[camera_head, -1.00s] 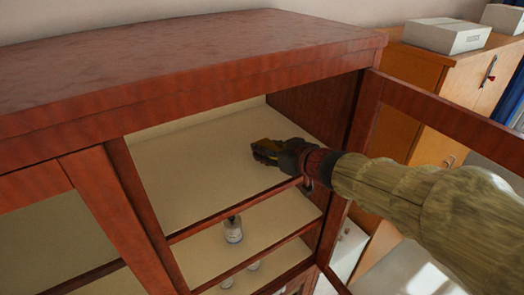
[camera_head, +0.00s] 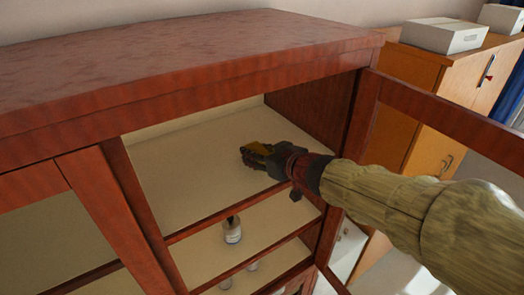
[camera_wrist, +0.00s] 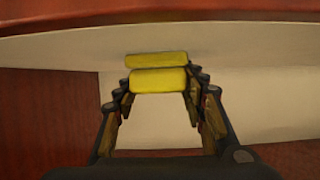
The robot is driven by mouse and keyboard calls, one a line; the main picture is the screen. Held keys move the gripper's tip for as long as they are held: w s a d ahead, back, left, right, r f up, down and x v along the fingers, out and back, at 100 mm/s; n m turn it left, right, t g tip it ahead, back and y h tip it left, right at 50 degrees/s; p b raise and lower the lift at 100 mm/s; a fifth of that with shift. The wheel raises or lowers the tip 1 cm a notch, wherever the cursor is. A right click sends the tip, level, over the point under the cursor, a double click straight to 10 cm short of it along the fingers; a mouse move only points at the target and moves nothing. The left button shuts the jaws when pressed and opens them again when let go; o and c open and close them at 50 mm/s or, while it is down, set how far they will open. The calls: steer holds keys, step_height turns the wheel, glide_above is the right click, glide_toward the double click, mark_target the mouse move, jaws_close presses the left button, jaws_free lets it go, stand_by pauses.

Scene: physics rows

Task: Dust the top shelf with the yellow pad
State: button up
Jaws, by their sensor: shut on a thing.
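The yellow pad (camera_wrist: 159,80) is held between the fingertips of my gripper (camera_wrist: 158,88) in the wrist view. A second yellow band just beyond it looks like its reflection or far part; I cannot tell which. The gripper is shut on the pad. Whether the pad touches the shelf surface is hard to tell. The top shelf is otherwise bare where it shows.
The cabinet's open door (camera_head: 440,115) stands at the right, close to my arm. A post (camera_head: 130,215) bounds the opening on the left. A small bottle (camera_head: 232,230) stands on the shelf below. White boxes (camera_head: 442,35) rest on a wooden cupboard behind.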

mark_target(225, 184)
steer(key=shift+s+a, duration=0.55)
steer(key=shift+a, duration=0.35)
steer(key=shift+s+a, duration=0.55)
steer(key=shift+a, duration=0.35)
steer(key=shift+s+a+b, duration=0.5)
steer(key=shift+a+b, duration=0.05)
steer(key=shift+a, duration=0.3)
steer(key=shift+s+a+b, duration=0.5)
steer(key=shift+a+b, duration=0.05)
steer(key=shift+a, duration=0.25)
steer(key=shift+s+a+f+b, duration=0.1)
steer(key=shift+s+a+b, duration=0.45)
steer(key=shift+a+b, duration=0.3)
steer(key=shift+s+a+f+b, duration=0.1)
steer(key=shift+s+a+b, duration=0.4)
steer(key=shift+a+b, duration=0.3)
steer(key=shift+s+a+b, duration=0.55)
steer(key=shift+a+b, duration=0.15)
steer(key=shift+a, duration=0.3)
steer(key=shift+s+a+b, duration=0.35)
steer(key=shift+a+b, duration=0.15)
steer(key=shift+b, duration=0.2)
steer(key=shift+s+a+r, duration=0.2)
steer(key=shift+a, duration=0.1)
